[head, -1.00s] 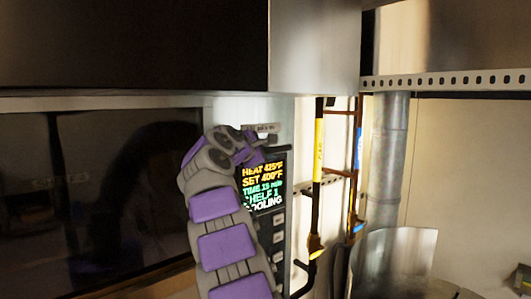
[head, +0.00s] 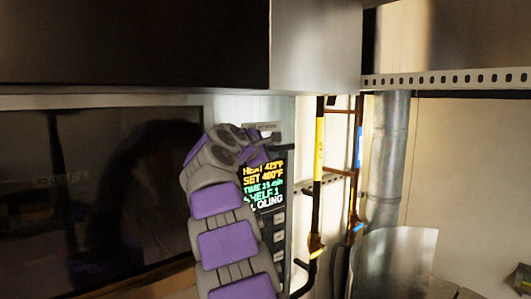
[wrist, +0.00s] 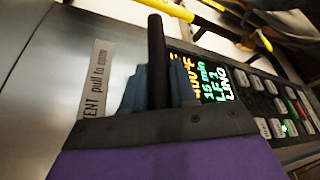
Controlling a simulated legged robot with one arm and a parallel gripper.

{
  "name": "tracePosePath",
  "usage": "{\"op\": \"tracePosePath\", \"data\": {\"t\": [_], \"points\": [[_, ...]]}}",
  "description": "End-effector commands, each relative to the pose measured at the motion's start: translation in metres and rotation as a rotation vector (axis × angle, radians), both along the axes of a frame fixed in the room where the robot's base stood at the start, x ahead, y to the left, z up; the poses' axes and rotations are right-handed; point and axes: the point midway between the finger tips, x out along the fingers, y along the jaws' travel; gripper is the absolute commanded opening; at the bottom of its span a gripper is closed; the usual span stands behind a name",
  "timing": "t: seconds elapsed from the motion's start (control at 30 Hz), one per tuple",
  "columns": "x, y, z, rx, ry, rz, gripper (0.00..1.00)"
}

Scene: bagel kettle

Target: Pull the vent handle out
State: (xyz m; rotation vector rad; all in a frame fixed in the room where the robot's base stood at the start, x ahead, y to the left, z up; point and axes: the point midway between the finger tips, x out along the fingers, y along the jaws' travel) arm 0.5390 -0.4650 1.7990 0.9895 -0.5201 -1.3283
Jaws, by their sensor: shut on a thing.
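The vent handle (wrist: 156,60) is a thin black rod in the wrist view, next to a label (wrist: 96,80) that reads "VENT pull to open". My gripper (wrist: 152,88) is shut on the handle, with its blue-grey fingers on either side of the rod. The handle's far end sticks out past the fingertips. In the head view my gripper (head: 258,152) is at the top of the oven's control panel, just below the label plate (head: 263,127). My purple and grey arm hides part of the panel there.
The lit display (head: 264,188) and its buttons (head: 279,246) are close beside my gripper. A dark oven window (head: 110,200) is on the left. A metal hood (head: 315,50) hangs above. Yellow and orange upright poles (head: 318,170) and a metal duct (head: 388,160) stand to the right.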

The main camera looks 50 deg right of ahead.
Motion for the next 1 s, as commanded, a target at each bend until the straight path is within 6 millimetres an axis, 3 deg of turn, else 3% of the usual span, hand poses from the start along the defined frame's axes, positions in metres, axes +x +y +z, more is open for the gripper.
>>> {"op": "tracePosePath", "data": {"t": [0.5,0.97,1.0], "points": [[-0.054,0.006,-0.001,0.002,0.000,-0.003,0.00],[-0.062,0.006,-0.002,0.005,-0.001,-0.003,0.00],[-0.063,0.006,-0.002,0.005,-0.002,-0.003,0.30]]}}
